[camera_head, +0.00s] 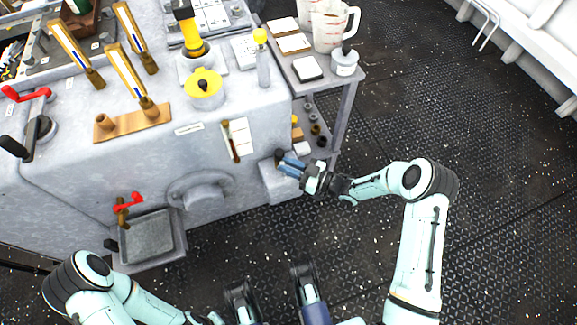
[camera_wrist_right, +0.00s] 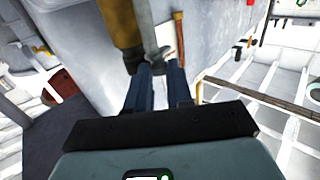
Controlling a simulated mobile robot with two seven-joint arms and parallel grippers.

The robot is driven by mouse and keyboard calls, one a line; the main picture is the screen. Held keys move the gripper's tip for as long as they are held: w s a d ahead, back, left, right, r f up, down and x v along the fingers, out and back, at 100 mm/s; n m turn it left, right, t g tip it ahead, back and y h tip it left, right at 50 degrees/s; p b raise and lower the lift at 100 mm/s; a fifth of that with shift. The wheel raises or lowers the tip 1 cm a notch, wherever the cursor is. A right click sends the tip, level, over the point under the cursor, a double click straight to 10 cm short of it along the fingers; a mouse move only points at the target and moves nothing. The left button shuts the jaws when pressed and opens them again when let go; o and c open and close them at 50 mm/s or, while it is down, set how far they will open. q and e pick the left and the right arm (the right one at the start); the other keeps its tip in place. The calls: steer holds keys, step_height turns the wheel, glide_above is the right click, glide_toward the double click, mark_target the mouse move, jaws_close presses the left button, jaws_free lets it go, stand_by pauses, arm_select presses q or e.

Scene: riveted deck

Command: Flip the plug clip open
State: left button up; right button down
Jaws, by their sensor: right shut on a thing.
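My right gripper (camera_head: 281,160) reaches low against the front right corner of the grey bench. Its blue fingers are shut on a small dark grey piece, which I take to be the plug clip (camera_head: 279,154). In the right wrist view, a grey strip (camera_wrist_right: 144,28) runs up from between the blue fingers (camera_wrist_right: 155,72). A mustard-brown part (camera_wrist_right: 120,24) with a dark end lies just left of the strip. Fingers and wrist hide most of the clip, so its angle cannot be told. My left gripper (camera_head: 272,284) is low at the picture's bottom, fingers wide apart and empty.
The grey bench (camera_head: 160,165) carries brass tools and a yellow-topped pot (camera_head: 204,88). A brown-handled item (camera_head: 231,140) sits on its front. The riveted deck (camera_head: 480,190) is open on the right.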

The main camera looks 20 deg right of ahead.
steer(key=shift+f+g, duration=0.1)
steer(key=shift+g, duration=0.2)
steer(key=c, duration=1)
jaws_free()
arm_select(q)
steer(key=w+r+t+p, duration=0.2)
steer(key=w+r+p, duration=0.1)
steer(key=w, duration=0.2)
steer(key=shift+w+d, duration=0.35)
steer(key=shift+w, duration=0.05)
arm_select(e)
steer(key=v, duration=1.3)
steer(key=shift+s+d+f, duration=0.1)
steer(key=shift+d, duration=0.15)
arm_select(q)
steer(key=shift+r, duration=0.2)
